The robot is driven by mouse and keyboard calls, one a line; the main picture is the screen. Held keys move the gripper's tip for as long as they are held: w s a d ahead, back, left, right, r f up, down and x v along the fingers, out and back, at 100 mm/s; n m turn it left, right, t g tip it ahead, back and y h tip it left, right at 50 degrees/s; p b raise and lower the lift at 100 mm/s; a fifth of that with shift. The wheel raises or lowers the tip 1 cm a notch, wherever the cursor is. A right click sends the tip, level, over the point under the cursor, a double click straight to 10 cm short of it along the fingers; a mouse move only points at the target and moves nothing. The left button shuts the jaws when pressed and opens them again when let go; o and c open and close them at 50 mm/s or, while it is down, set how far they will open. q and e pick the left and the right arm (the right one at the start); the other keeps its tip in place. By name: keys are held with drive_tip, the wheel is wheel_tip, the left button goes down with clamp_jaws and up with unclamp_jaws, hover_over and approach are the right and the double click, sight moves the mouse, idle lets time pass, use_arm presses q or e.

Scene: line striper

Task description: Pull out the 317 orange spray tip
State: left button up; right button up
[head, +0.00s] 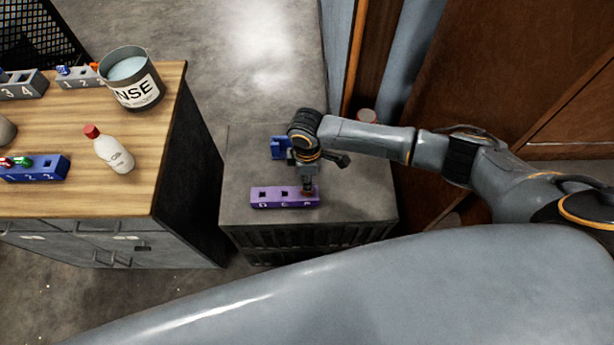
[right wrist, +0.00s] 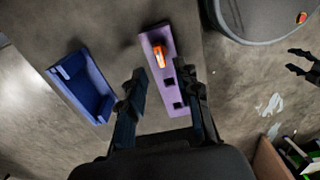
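The orange spray tip (right wrist: 160,54) stands in one end slot of the purple holder (right wrist: 155,38); I cannot read its number. The holder's other two slots (right wrist: 168,80) look empty. In the head view the purple holder (head: 272,197) lies on the grey cabinet, and my gripper mostly hides the tip at its right end. My right gripper (right wrist: 160,72) is open and empty, its fingers on either side of the holder, close to the tip. What looks like my left gripper (right wrist: 292,60) shows at the right edge of the wrist view, fingers apart and empty.
A blue holder (right wrist: 84,88) lies beside the purple one on the grey cabinet top (head: 350,205). The wooden-topped cabinet (head: 95,190) at left carries a can (head: 136,92), a red-capped bottle (head: 114,153) and several tip holders. A wooden door (head: 500,70) stands at right.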

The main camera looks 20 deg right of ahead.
wheel_tip(320, 180, down, 2)
drive_tip(key=shift+f+b, duration=0.25)
drive_tip(key=shift+b, duration=0.75)
drive_tip(key=shift+f+b, duration=0.75)
drive_tip(key=shift+f, duration=1.05)
drive_tip(key=shift+r+p, duration=0.1)
drive_tip(key=shift+p, duration=0.25)
clamp_jaws()
